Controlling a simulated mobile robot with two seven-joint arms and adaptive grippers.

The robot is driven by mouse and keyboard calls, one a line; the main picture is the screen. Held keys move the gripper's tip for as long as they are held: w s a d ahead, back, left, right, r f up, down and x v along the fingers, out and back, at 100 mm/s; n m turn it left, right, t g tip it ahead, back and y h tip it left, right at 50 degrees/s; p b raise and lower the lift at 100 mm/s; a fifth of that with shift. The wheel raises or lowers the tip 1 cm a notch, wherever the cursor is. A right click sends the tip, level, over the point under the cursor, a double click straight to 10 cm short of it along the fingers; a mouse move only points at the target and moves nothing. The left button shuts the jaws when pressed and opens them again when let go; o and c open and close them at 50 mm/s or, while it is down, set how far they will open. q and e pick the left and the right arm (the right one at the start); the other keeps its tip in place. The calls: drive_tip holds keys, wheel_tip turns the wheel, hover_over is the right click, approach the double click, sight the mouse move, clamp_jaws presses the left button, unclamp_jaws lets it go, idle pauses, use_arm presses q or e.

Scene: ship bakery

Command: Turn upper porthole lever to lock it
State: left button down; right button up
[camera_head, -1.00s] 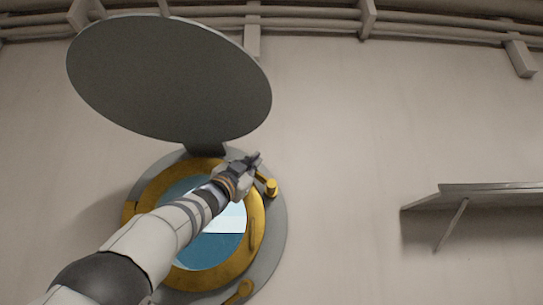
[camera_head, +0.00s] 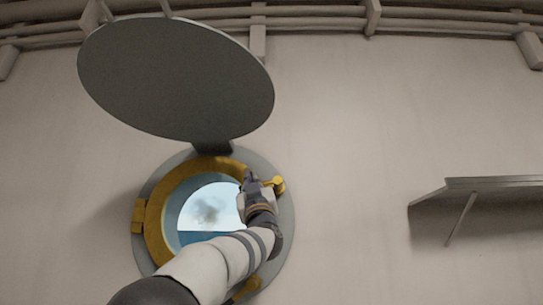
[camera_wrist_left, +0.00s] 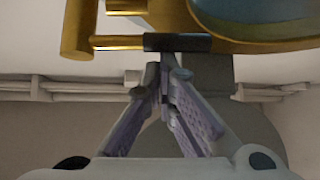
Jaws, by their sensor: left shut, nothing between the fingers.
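The porthole's brass ring (camera_head: 153,222) is set in a round grey frame on the wall, with sky and sea behind its glass. The upper lever (camera_head: 278,185), a brass rod with a thick knob, is at the ring's upper right. My left gripper (camera_head: 251,177) is shut and empty, with its tips just left of this lever. In the left wrist view the shut gripper (camera_wrist_left: 165,72) is just below the lever's rod (camera_wrist_left: 118,42) and a dark block. I cannot tell whether they touch. My arm hides the ring's lower right part. My right gripper is not in view.
A round grey cover (camera_head: 175,78) stands raised above the porthole. Another brass lever (camera_head: 246,289) is at the lower right of the ring, partly behind my arm. A grey wall shelf (camera_head: 490,190) is at the right. The wall between is clear.

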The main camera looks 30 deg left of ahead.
use_arm(q)
drive_tip(key=shift+w+d+f+n+g+y, duration=0.1)
drive_tip(key=shift+f+n+g+y, duration=0.5)
drive_tip(key=shift+n+g, duration=0.45)
drive_tip(key=shift+f, duration=0.15)
